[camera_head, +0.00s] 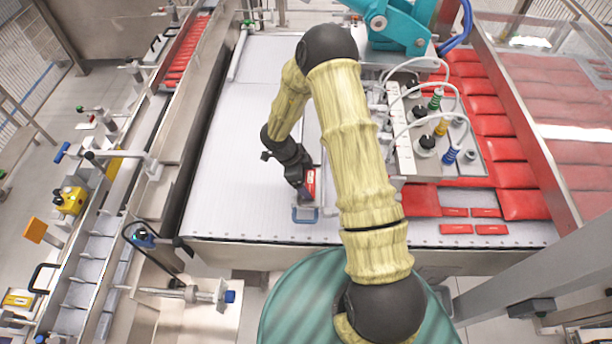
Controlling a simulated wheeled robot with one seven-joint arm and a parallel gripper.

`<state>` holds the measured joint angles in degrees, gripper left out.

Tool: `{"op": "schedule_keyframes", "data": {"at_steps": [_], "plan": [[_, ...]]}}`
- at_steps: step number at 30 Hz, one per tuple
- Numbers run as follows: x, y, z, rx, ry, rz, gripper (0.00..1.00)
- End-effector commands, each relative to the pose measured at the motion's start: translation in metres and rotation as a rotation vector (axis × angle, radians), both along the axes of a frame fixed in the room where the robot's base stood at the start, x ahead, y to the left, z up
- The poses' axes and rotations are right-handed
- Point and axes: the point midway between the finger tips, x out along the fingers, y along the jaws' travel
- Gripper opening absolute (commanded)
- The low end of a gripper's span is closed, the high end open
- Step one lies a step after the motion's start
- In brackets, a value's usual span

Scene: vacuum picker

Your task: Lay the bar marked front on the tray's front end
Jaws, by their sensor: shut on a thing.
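My gripper (305,195) is shut on a small red bar (311,179) with a pale mark on it; any word on it is too small to read. The bar is at the near end of a narrow pale tray (305,214), which shows a blue handle-like edge toward me. I cannot tell whether the bar touches the tray or is held just above it. My gripper and arm hide much of the tray's length.
Several small red bars (456,229) lie on the white table at the right front. Large red packs (520,204) fill the right side. A picker head with coloured fittings and hoses (430,145) stands right of my arm. The white surface at the left (235,170) is clear.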

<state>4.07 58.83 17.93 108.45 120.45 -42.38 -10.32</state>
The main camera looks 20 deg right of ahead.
Motion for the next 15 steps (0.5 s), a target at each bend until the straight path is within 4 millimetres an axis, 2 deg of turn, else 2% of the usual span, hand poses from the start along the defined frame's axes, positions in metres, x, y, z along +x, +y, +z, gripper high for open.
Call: {"op": "schedule_keyframes", "data": {"at_steps": [10, 11, 12, 15], "plan": [[-0.0001, 0.0005, -0.0033, 0.0, 0.0, 0.001, 0.61], [0.0, 0.0005, -0.003, 0.0, 0.0, 0.001, 0.9], [-0.0001, 0.0005, -0.0028, 0.0, 0.0, 0.001, 0.98], [0.0, 0.0005, -0.0027, 0.0, 0.0, 0.001, 1.0]]}}
